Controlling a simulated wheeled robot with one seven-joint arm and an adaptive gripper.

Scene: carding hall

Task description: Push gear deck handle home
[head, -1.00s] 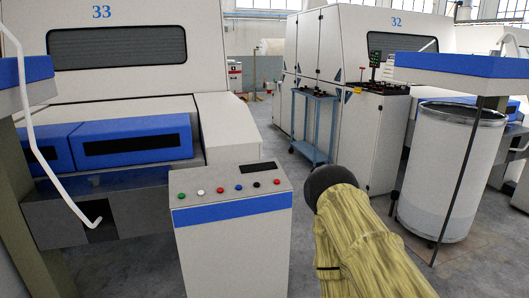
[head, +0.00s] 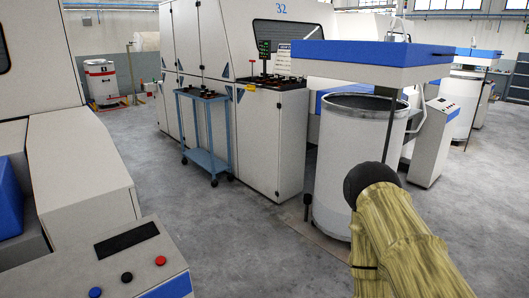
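The machine marked 32 (head: 225,60) stands at mid distance. My arm, in a yellow cover with a dark rounded end, reaches in from the lower right. No gripper fingers show in the head view.
A blue trolley (head: 206,158) stands in front of the machine. A tall white can (head: 345,190) under a blue-topped head (head: 370,58) stands to the right. A control panel (head: 100,270) fills the lower left. Grey floor (head: 225,225) is clear between.

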